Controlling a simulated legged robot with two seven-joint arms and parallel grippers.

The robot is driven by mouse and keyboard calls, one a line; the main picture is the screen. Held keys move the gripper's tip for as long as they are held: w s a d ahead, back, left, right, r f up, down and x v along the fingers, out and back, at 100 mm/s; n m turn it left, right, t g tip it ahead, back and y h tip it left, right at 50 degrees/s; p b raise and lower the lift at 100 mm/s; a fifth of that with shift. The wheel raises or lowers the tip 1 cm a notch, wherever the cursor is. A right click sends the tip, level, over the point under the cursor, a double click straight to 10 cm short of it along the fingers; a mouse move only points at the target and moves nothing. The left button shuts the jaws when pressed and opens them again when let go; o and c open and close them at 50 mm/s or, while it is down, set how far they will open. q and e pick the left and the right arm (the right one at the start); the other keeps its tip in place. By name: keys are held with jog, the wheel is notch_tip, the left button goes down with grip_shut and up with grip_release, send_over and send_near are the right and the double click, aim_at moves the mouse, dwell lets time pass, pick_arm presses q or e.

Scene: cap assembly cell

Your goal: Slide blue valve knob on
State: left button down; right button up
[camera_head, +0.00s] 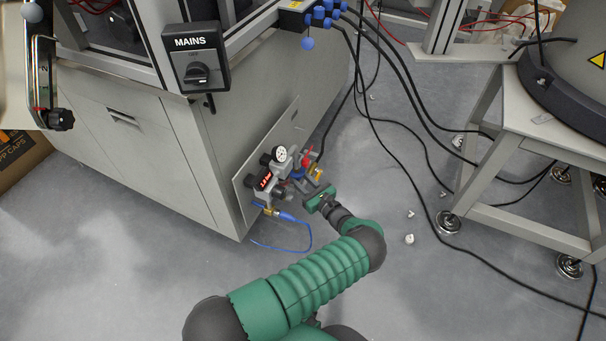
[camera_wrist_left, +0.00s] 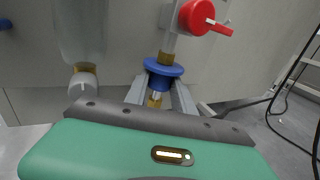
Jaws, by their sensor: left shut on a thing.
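The blue valve knob (camera_wrist_left: 178,71) is a round blue collar in the left wrist view, with brass pieces above and below it. It also shows small in the head view (camera_head: 297,174), low on the grey cabinet's side. My left gripper (camera_head: 312,179) reaches it from the front right. In the left wrist view its grey fingers (camera_wrist_left: 160,88) extend to the knob and are shut on it. The knob is in line with the brass fitting (camera_wrist_left: 166,57) above it; I cannot tell how far it is seated. My right gripper is not in view.
A red valve handle (camera_wrist_left: 197,17) sits just above the blue knob. A pressure gauge (camera_head: 280,154) and a blue hose (camera_head: 308,232) are beside it. Black cables (camera_head: 402,165) run across the floor to the right, near a grey stand (camera_head: 525,228).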

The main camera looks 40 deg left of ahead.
pick_arm(q)
jog(key=c, duration=1.1)
grip_release()
jog(key=shift+r, duration=0.2)
jog(key=shift+o, duration=0.2)
jog(key=s+d+p, duration=0.1)
jog(key=d+p, duration=0.3)
jog(key=d, duration=0.8)
jog(key=shift+s+p, duration=0.35)
